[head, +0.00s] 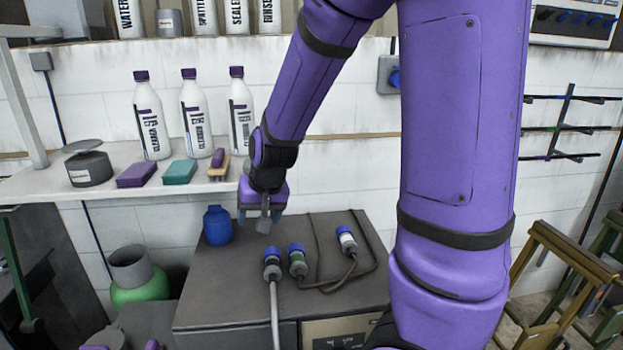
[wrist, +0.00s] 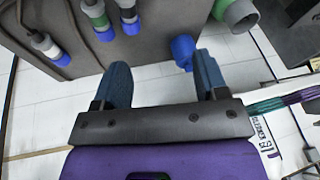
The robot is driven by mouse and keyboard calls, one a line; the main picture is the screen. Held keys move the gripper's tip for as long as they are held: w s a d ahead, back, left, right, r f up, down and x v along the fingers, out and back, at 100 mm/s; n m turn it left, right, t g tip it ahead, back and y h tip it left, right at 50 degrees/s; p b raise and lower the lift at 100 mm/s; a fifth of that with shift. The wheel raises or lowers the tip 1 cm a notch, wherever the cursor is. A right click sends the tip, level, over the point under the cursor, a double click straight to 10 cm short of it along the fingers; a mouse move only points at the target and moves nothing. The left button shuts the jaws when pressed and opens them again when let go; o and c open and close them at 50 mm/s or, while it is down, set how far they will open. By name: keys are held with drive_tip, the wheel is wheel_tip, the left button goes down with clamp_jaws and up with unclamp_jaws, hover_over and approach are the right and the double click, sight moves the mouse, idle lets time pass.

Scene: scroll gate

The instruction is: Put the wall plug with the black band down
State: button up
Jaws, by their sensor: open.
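The wall plug with the black band (head: 272,268) appears to be the leftmost of three plugs on the dark cabinet top (head: 205,283). It has a blue end and a pale cable running over the front edge. It shows partly in the wrist view (wrist: 130,20), at the top edge; its band is hard to make out. Beside it are a plug with a green band (head: 298,264) and a plug with a white band (head: 347,243). My gripper (head: 262,222) is above the cabinet's back part, behind the plugs. Its fingers are apart and empty in the wrist view (wrist: 163,75).
A blue jar (head: 217,226) stands at the cabinet's back left, near my gripper. Above is a white shelf (head: 110,188) with bottles, sponges and a brush. A dark cable loops on the right of the cabinet top. A green pot (head: 141,290) stands left.

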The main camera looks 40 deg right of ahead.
drive_tip(key=s+a+r+n+t, duration=0.1)
drive_tip(key=s+r+n, duration=0.3)
drive_tip(key=s+r, duration=1.2)
drive_tip(key=s+a, duration=0.1)
drive_tip(key=s, duration=0.3)
drive_tip(key=shift+s+a+r+n+h, duration=0.15)
drive_tip(key=shift+a+r+n+h, duration=0.05)
drive_tip(key=shift+r+n+h, duration=0.15)
